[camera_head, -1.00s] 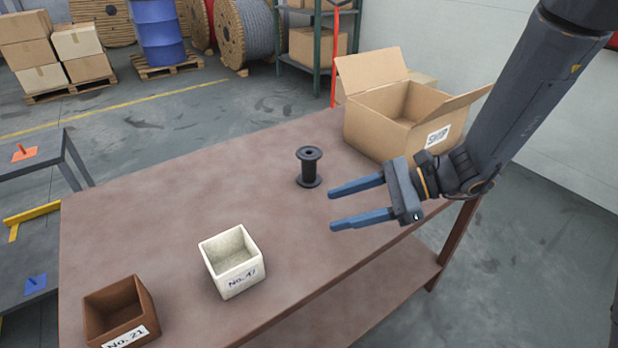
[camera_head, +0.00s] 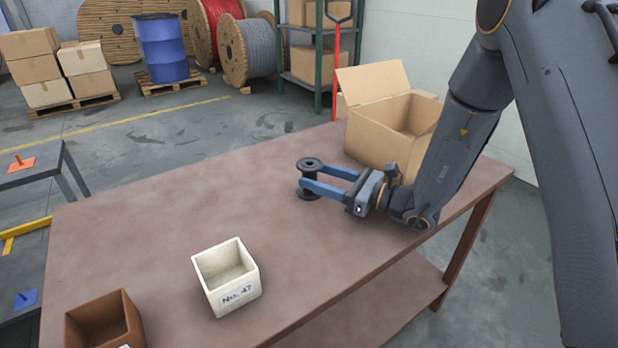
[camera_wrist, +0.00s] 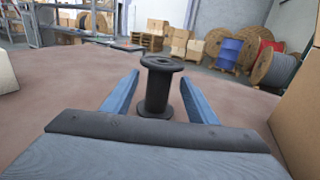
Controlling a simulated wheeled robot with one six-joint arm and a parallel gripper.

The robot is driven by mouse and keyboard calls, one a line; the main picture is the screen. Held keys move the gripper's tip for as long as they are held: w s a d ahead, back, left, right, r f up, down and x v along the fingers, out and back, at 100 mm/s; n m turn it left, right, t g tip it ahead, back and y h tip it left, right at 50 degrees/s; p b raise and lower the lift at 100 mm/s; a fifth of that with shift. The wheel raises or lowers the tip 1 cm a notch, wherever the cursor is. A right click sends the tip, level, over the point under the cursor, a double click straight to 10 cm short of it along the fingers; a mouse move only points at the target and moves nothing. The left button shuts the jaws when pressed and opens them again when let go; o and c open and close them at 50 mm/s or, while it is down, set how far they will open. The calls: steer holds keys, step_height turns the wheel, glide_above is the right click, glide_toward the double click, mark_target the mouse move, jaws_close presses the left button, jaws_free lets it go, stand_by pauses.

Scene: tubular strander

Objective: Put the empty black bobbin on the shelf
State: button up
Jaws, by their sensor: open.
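The empty black bobbin (camera_head: 309,165) stands upright on the brown table (camera_head: 160,215). My gripper (camera_head: 312,178) is open, with its two blue fingers level and reaching around the bobbin from the right. In the wrist view the bobbin (camera_wrist: 159,88) stands between the two open fingers (camera_wrist: 159,95), with a visible gap on each side. The fingers hide part of the bobbin's spool in the head view. A green shelf rack (camera_head: 318,60) stands on the floor behind the table, with cardboard boxes on it. I cannot tell whether this is the task's shelf.
An open cardboard box (camera_head: 385,125) stands close behind my gripper. A white bin marked No. 47 (camera_head: 233,290) and a brown bin (camera_head: 125,325) stand at the table's front. The table's left middle is clear. A grey stand (camera_head: 35,165) with coloured pegs is at the left.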

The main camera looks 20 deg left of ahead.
steer(key=x, duration=0.2)
steer(key=shift+a, duration=0.35)
steer(key=shift+w, duration=0.1)
steer(key=c, duration=1.3)
steer(key=shift+o, duration=0.2)
